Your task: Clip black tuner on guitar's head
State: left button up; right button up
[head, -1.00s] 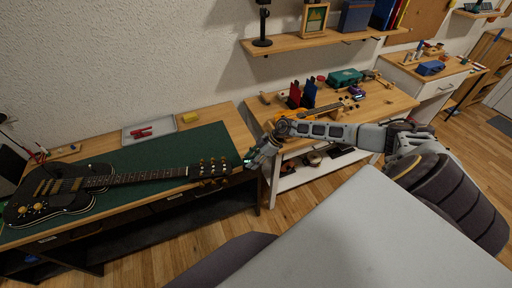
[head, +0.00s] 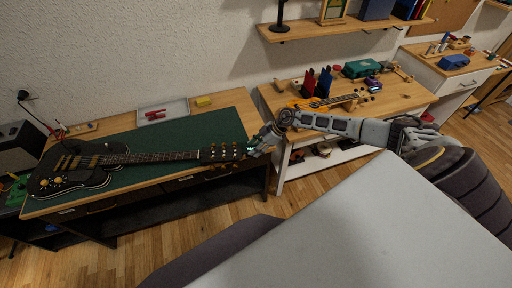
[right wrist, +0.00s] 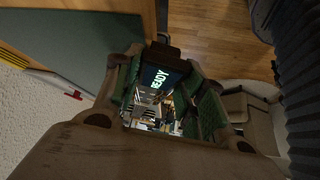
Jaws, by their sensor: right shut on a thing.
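The black electric guitar (head: 75,165) lies on a green mat, its neck pointing right. Its head (head: 222,152), with gold tuning pegs, is near the bench's right end. My right gripper (head: 257,147) is just right of the head, apparently a small gap away. In the right wrist view, my right gripper (right wrist: 160,90) is shut on the black tuner (right wrist: 158,79), whose lit screen reads "READY". The tuner's clip is hidden, and the guitar cannot be made out there. My left gripper is not in view.
The green mat (head: 120,183) covers much of the wooden bench. A grey tray (head: 175,108) with red tools and a yellow block (head: 203,101) lie at the back.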

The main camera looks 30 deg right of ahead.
aim_at(249, 149)
jog(key=shift+w+a+p, duration=0.35)
jog(key=shift+a, duration=0.3)
jog(key=shift+w+a+p, duration=0.35)
jog(key=shift+a+p, duration=0.05)
jog(key=shift+a, duration=0.3)
jog(key=shift+w+a+p, duration=0.35)
jog(key=shift+a, duration=0.3)
dwell(2.2)
jog(key=o, duration=1.1)
jog(key=shift+p+v, duration=1.3)
jog(key=shift+p, duration=0.05)
jog(key=shift+p+v, duration=0.35)
jog(key=shift+v, duration=0.85)
jog(key=shift+d+r, duration=0.1)
jog(key=shift+d, duration=0.05)
